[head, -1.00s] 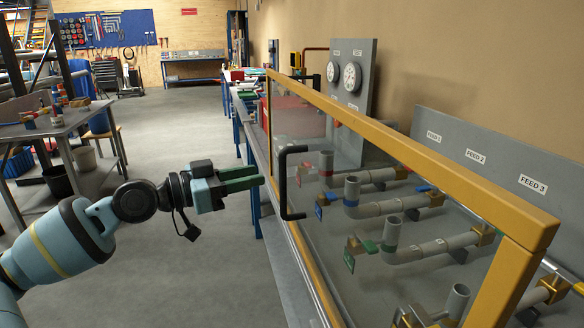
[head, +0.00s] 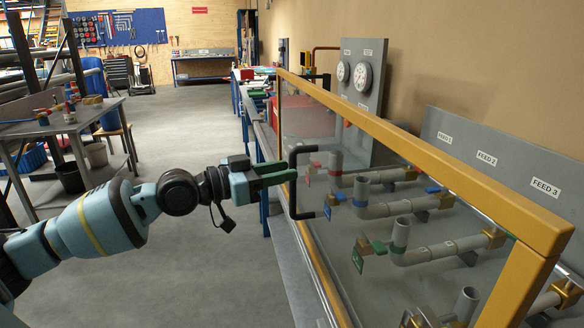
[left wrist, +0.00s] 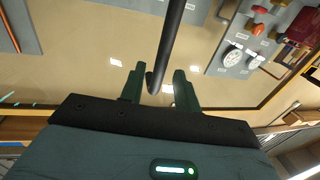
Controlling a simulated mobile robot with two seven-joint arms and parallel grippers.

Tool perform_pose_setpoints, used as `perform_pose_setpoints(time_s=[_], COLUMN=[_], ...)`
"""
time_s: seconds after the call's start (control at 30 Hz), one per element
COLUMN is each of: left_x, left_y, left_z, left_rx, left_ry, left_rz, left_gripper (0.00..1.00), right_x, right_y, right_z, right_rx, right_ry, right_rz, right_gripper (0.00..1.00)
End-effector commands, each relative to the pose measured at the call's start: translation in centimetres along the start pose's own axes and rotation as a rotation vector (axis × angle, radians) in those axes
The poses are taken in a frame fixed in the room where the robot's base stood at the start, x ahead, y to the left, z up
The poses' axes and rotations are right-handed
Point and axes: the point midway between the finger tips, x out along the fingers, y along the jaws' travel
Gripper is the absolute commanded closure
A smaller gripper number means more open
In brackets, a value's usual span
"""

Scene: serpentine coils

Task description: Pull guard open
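The guard is a clear panel in a yellow frame (head: 420,140) along the bench, standing in front of the pipes. Its black U-shaped handle (head: 294,195) is on the near face of the panel. My left gripper (head: 290,172) is at the upper part of the handle's upright bar. In the left wrist view, the black handle bar (left wrist: 172,40) runs down to between the two green fingers of the gripper (left wrist: 158,84). The fingers are open, with gaps beside the bar. My right gripper is not in view.
Behind the panel are grey pipes (head: 400,208) with coloured valves and tags, and boards labelled FEED (head: 500,170). Two gauges (head: 361,76) are on a grey board. The floor (head: 190,130) left of the bench is clear. A worktable (head: 50,125) stands at the left.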

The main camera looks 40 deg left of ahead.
Motion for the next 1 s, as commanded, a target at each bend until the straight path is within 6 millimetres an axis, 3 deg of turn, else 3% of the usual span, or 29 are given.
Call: perform_pose_setpoints(time_s=[0.4, 0.8, 1.0], left_x=[2.6, 3.1, 3.0], left_y=[0.0, 0.1, 0.1], left_z=[-0.3, 0.0, 0.0], left_rx=[0.001, 0.002, 0.002], left_ry=[0.004, -0.001, -0.001], left_rz=[-0.001, 0.002, 0.002], left_gripper=[0.68, 0.68, 0.94], right_x=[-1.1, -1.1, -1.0], right_y=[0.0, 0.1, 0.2], right_z=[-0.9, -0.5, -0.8], right_rx=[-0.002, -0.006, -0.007], right_ry=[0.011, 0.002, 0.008], right_rz=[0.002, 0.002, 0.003], right_gripper=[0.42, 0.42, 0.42])
